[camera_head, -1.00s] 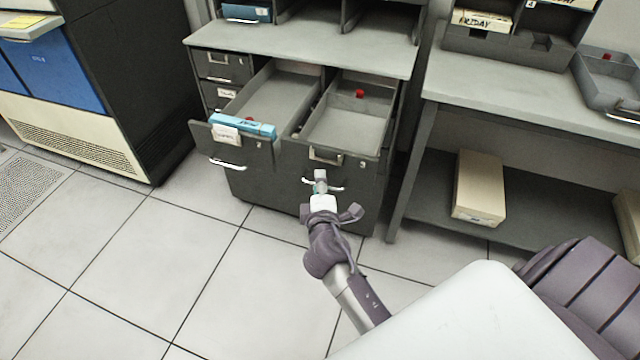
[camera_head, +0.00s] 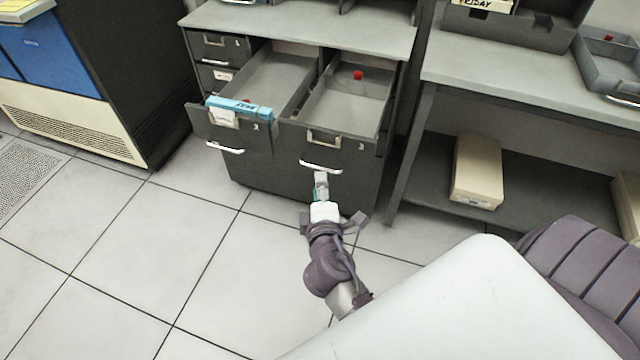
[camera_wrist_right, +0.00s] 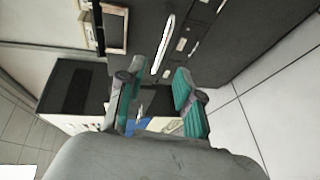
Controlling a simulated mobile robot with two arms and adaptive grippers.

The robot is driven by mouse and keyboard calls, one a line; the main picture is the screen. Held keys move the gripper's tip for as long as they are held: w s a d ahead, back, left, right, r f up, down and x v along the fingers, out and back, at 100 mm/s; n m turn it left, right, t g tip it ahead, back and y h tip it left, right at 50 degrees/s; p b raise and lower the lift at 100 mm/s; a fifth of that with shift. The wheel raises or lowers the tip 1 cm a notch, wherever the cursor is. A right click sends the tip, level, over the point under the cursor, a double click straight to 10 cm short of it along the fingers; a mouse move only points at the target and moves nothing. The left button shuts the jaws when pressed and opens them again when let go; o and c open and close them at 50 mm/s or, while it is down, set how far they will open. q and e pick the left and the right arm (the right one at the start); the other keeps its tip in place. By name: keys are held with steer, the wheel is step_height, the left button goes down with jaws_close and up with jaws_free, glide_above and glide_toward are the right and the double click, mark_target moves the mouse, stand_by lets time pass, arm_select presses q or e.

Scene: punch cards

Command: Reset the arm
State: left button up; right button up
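My right gripper (camera_head: 321,184) is in front of the dark cabinet, just below the silver handle (camera_head: 320,167) of the open right drawer (camera_head: 343,124). In the right wrist view its two green-padded fingers (camera_wrist_right: 161,92) are spread apart with nothing between them. The silver handle (camera_wrist_right: 163,45) shows beyond the fingertips and looks clear of them. My left gripper is not in view.
A red object (camera_head: 358,75) is in the right drawer. A beige box (camera_head: 477,171) sits on the desk's lower shelf. The tiled floor (camera_head: 210,250) is clear.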

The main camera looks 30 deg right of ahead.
steer(key=s+a+f+m+g+y+p, duration=0.1)
steer(key=s+a+f+g+y, duration=0.15)
steer(key=f, duration=0.65)
steer(key=s+a+f+g+y, duration=0.15)
steer(key=s+f, duration=0.25)
steer(key=f, duration=0.6)
steer(key=s+a+f+m+g+y+p, duration=0.1)
steer(key=s+a+f+g+y, duration=0.15)
steer(key=f, duration=0.65)
steer(key=s+d+f+m+g, duration=0.1)
steer(key=s+f, duration=0.4)
steer(key=s, duration=0.5)
steer(key=s+d+f+m+g+p, duration=0.1)
steer(key=s+d+f+m+g, duration=0.1)
steer(key=s+f, duration=0.4)
steer(key=s+d+f+m+g, duration=0.2)
steer(key=s+f, duration=0.4)
steer(key=s, duration=0.7)
steer(key=shift+s+f+m+g+y, duration=0.3)
steer(key=shift+m+g, duration=0.55)
steer(key=shift+m, duration=0.35)
steer(key=shift+r, duration=0.1)
